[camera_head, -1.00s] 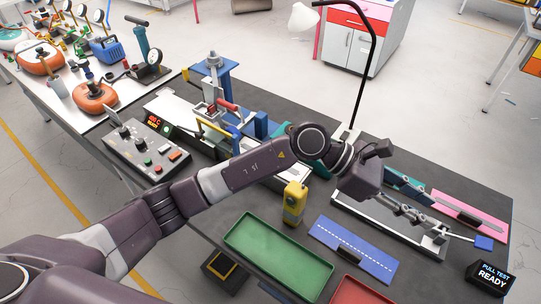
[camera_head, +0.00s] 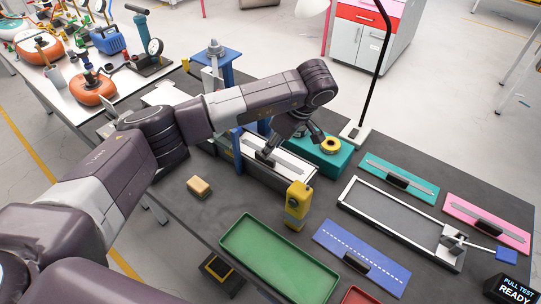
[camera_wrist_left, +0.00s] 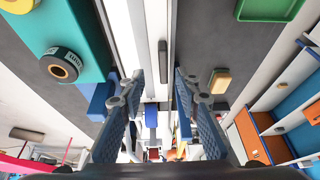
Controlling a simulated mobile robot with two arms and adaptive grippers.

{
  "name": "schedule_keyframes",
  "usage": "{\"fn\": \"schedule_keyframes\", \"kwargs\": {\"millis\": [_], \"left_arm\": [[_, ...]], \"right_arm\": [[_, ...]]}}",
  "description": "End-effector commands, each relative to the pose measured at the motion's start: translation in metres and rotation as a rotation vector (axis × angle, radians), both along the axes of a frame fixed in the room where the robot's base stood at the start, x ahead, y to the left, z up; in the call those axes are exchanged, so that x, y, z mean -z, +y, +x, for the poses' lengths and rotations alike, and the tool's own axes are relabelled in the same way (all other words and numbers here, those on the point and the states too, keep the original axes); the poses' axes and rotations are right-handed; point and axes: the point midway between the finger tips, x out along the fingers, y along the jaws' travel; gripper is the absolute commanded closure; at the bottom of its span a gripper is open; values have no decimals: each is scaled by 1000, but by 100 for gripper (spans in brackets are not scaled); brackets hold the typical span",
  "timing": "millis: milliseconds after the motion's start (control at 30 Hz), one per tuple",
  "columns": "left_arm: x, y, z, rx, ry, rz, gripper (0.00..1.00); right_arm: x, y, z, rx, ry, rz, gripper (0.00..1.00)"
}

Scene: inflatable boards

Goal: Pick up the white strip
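The white strip (camera_head: 294,166) lies in the middle of the dark bench, beside a teal block. In the left wrist view the white strip (camera_wrist_left: 152,20) runs up the picture with a dark handle (camera_wrist_left: 163,56) on it. My left gripper (camera_head: 268,150) points down over the strip's left part in the head view. In the wrist view its two blue-padded fingers (camera_wrist_left: 159,82) are spread, with the handle showing in the gap between them and nothing clamped. The arm hides part of the strip. My right gripper is not in view.
A teal block with a yellow tape roll (camera_head: 330,145) stands just behind the strip. A yellow device (camera_head: 297,206) stands in front, near a sponge (camera_head: 199,187) and green tray (camera_head: 278,262). A blue post (camera_head: 237,150) stands close left. Teal, pink and blue strips lie to the right.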

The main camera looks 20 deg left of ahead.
Motion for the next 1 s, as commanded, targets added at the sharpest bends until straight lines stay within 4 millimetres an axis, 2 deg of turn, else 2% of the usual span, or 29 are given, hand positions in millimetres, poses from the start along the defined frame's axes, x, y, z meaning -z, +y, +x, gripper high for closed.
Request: {"fn": "schedule_keyframes", "kwargs": {"millis": [100, 300, 567, 633, 867, 1000], "left_arm": [[11, 7, -3, -1, 6, -1, 70], [36, 16, -1, -1, 3, -3, 70], [41, 17, 0, 1, 0, -3, 70], [41, 17, 0, 1, 0, -3, 74], [41, 17, 0, 1, 0, -3, 99], [41, 17, 0, 1, 0, -3, 100]], "right_arm": [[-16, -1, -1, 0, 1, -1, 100], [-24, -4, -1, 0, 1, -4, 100], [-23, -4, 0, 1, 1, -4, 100], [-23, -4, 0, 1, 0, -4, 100], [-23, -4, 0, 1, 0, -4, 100], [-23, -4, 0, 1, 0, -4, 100]]}}
